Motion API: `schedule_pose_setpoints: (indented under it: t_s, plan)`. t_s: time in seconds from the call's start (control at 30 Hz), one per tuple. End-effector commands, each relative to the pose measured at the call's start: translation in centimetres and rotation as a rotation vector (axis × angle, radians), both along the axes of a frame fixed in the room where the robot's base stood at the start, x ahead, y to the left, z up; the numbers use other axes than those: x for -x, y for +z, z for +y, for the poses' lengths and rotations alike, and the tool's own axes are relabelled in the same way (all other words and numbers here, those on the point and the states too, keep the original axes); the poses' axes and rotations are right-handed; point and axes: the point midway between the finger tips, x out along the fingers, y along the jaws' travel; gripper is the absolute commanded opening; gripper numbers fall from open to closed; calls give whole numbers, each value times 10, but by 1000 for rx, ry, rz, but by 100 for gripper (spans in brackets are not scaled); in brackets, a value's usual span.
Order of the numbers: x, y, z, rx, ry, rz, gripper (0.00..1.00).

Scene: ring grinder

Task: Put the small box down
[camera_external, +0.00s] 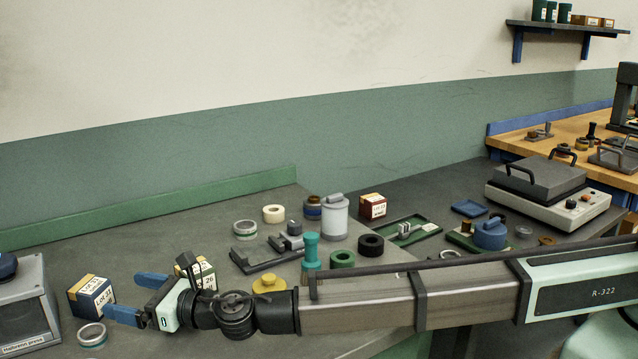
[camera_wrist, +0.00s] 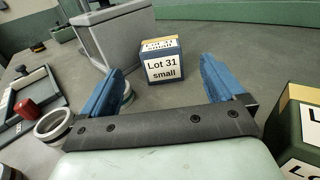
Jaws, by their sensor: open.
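The small box (camera_external: 90,297) is dark blue with a yellow top band and white labels. It stands upright on the grey bench at the left in the external view. In the wrist view the small box (camera_wrist: 162,63) faces me with the label "Lot 31 small". My gripper (camera_external: 122,294) is open and low over the bench, its blue fingers pointing at the box. The box lies ahead, between the lines of the two fingers and apparently just past their tips, with a gap on each side. I see no finger touching it.
A grey press (camera_external: 25,312) stands left of the box. A metal ring (camera_external: 92,336) lies near the left finger. A green box (camera_wrist: 300,130) is close on the right in the wrist view. Several rings, jars and tools crowd the bench behind my arm.

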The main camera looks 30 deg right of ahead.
Motion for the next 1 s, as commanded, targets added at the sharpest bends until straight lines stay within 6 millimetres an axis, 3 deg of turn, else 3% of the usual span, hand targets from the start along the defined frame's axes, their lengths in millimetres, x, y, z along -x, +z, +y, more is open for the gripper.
schedule_pose_setpoints:
  t_s: [0.33, 0.6, 1.0]
  plan:
    - [2, 0, -2, 0, 0, 0, 96]
    - [23, -2, -26, 1, 0, 1, 96]
    - [-13, -2, 13, 1, 0, 1, 96]
